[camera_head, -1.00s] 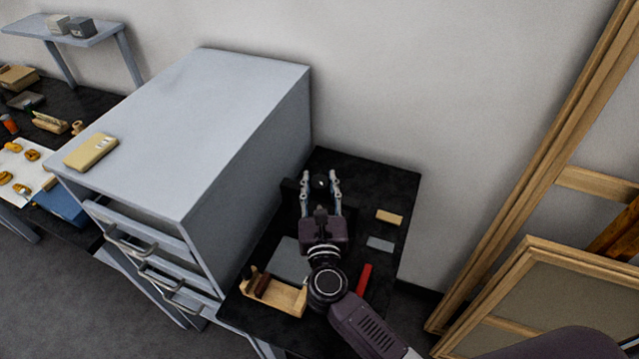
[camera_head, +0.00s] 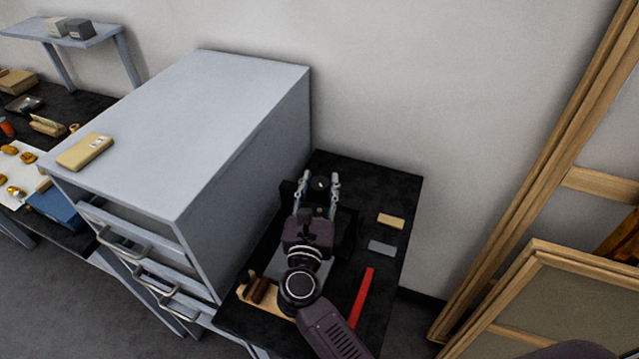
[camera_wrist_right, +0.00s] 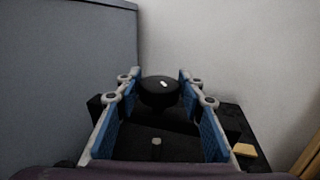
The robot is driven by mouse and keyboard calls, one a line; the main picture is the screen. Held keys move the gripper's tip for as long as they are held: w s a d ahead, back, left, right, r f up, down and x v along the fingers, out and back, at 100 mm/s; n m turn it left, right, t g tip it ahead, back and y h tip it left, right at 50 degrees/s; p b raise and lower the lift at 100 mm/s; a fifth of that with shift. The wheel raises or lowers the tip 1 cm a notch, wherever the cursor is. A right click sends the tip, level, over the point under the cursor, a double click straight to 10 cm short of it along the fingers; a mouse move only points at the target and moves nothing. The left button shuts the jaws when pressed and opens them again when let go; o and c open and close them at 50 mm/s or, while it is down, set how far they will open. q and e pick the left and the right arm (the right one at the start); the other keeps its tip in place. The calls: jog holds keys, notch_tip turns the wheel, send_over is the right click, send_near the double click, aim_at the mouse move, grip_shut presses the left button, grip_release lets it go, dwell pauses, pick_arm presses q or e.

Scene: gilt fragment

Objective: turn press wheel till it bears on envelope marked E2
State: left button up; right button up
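The press wheel is a black round knob (camera_head: 320,184) with a small white mark, on a dark press at the back of the small black table. My right gripper (camera_head: 321,180) is open, with one finger on each side of the wheel. In the right wrist view the wheel (camera_wrist_right: 160,92) sits between the blue-padded fingertips (camera_wrist_right: 158,83). I cannot tell whether either pad touches it. The envelope marked E2 cannot be made out; the area under the wheel is hidden by my gripper and the press. My left gripper is not in view.
A grey drawer cabinet (camera_head: 200,120) stands close on the left, with a tan packet (camera_head: 85,152) on top. A red bar (camera_head: 362,297), a tan block (camera_head: 390,221), a grey block (camera_head: 381,247) and a wooden holder (camera_head: 258,292) lie on the black table (camera_head: 385,185). Wooden frames (camera_head: 500,290) lean at right.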

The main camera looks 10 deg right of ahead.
jog(key=shift+o, duration=1.3)
